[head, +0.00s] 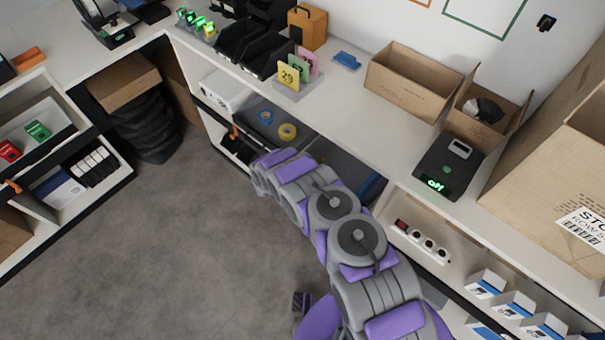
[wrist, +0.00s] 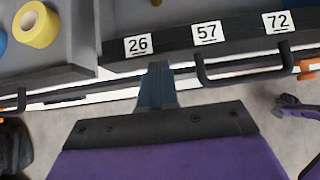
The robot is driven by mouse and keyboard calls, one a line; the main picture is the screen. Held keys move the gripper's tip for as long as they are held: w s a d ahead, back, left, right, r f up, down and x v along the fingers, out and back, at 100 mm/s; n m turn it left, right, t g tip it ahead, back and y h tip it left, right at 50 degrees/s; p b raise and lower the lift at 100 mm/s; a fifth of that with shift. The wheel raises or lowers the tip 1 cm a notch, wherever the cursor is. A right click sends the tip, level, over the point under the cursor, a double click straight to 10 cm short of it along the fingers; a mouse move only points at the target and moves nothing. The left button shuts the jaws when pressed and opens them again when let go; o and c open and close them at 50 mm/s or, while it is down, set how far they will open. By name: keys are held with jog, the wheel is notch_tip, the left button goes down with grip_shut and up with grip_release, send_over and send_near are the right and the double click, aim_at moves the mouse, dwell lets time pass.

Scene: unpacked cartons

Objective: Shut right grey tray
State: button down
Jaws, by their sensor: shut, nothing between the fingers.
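The right grey tray (wrist: 190,15) lies across the upper right of the wrist view. Its dark front edge carries number tags 26, 57 and 72, and a black handle (wrist: 245,75) shows below them. In the head view its grey inside (head: 338,158) shows beyond my arm, which hides its front. My gripper (wrist: 157,82) is shut and empty. Its blue-grey fingers point at the tray's front near its left end, just below tag 26. I cannot tell whether they touch it.
The left grey tray (wrist: 60,72) holds a yellow tape roll (wrist: 36,25) and a blue roll (head: 265,116). The white counter (head: 335,95) runs above both trays, with cartons (head: 412,80) on it. Open grey floor (head: 190,250) lies to the left.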

jog(key=s+f+p+v, duration=0.1)
jog(key=p+v, duration=0.1)
jog(key=v, duration=1)
jog(key=shift+s+a+f, duration=0.2)
jog(key=shift+a, duration=0.2)
